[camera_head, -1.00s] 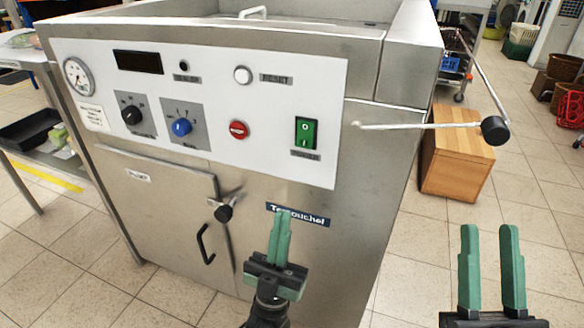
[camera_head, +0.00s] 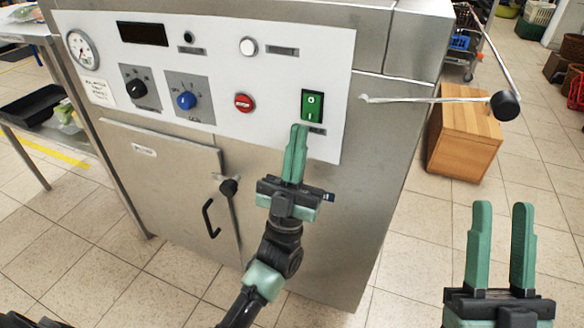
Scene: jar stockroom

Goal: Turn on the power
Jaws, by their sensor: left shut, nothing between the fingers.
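The green power switch (camera_head: 312,105) is a rocker in a dark frame at the right of the white control panel (camera_head: 219,121). It shows light marks on its face. My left gripper (camera_head: 298,128) is shut and empty, its fingertips pointing up just below the switch in the picture. I cannot tell whether they touch the panel. They partly cover the label under the switch. My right gripper (camera_head: 502,206) is open and empty at the lower right, over the floor and away from the machine.
The panel also has a red button (camera_head: 244,103), a blue knob (camera_head: 186,101), a black knob (camera_head: 136,89), a white button (camera_head: 248,46) and a gauge (camera_head: 82,49). A lever with a black ball (camera_head: 505,105) sticks out at right. A wooden cabinet (camera_head: 462,130) stands behind.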

